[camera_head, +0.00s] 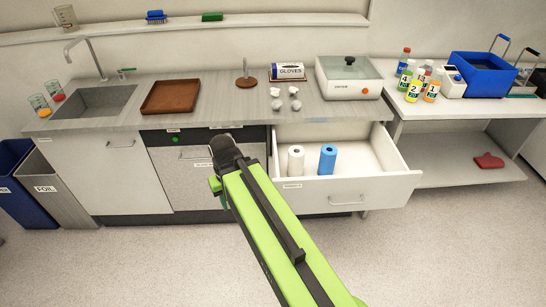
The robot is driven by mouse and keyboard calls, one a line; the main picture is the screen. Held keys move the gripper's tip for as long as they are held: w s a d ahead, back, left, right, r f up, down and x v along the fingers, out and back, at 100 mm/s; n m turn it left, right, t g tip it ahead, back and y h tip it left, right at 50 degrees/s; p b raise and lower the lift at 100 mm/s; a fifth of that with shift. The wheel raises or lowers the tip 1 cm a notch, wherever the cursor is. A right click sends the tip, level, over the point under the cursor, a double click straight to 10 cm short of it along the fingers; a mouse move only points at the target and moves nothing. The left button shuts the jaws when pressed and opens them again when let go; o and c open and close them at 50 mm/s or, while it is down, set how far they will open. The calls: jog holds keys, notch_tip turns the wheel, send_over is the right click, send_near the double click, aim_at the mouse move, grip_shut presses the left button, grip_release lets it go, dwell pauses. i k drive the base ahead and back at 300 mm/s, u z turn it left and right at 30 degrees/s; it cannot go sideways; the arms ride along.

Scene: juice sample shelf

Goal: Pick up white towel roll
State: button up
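My green arm reaches up from the bottom of the picture. My gripper (226,150) is at its far end, in front of the cabinet and to the left of the drawer. It shows as a dark end, apart from both rolls. Its fingers are not clear enough to tell whether they are open or shut.
The counter above holds a brown tray (171,97), a sink (92,102), a gloves box (287,71), several small white items (276,104) and a white device (348,78). Bottles (413,91) and a blue bin (481,75) stand on the right table. The drawer's right part is empty. The floor in front is clear.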

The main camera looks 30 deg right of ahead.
aim_at(296, 163)
jog(key=u, duration=0.45)
jog(key=i, duration=0.95)
jog(key=z, duration=0.05)
